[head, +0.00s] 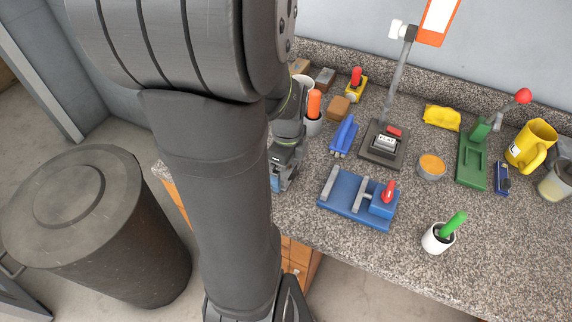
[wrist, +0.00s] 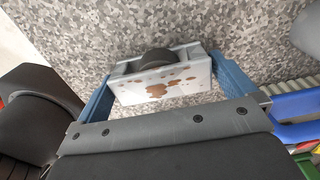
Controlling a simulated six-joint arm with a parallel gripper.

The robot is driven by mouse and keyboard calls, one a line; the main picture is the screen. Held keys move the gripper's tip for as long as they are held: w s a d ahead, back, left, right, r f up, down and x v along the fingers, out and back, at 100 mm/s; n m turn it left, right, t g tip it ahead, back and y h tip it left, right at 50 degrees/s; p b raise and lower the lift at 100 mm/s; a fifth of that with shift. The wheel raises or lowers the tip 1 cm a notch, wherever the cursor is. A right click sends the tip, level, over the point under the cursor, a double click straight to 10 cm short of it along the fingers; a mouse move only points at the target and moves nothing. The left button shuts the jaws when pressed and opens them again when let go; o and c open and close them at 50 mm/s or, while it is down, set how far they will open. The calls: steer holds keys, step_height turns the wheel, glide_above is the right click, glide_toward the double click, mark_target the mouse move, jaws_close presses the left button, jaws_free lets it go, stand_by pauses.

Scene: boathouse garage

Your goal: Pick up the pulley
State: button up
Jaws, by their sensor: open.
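The pulley (wrist: 165,84) shows in the wrist view as a pale grey block with rust-brown spots and a dark round wheel at its far side. It lies on the speckled grey countertop (wrist: 190,22). My gripper (wrist: 160,72) is open, with one blue finger to the left of the pulley and the other to its right. The right finger appears very close to the block; I cannot tell whether it touches. In the head view my gripper (head: 281,172) is low over the counter's left part, partly behind my arm, and the pulley is hidden there.
A blue fixture with a red knob (head: 360,199) stands right of my gripper. A blue part (head: 344,138), a white cup with an orange handle (head: 313,124) and a dark-based stand (head: 383,146) are behind. A white cup with a green handle (head: 438,239) stands near the front edge.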

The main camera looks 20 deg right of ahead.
steer(key=shift+c, duration=0.4)
steer(key=c, duration=0.9)
steer(key=shift+o, duration=0.2)
steer(key=shift+r, duration=0.15)
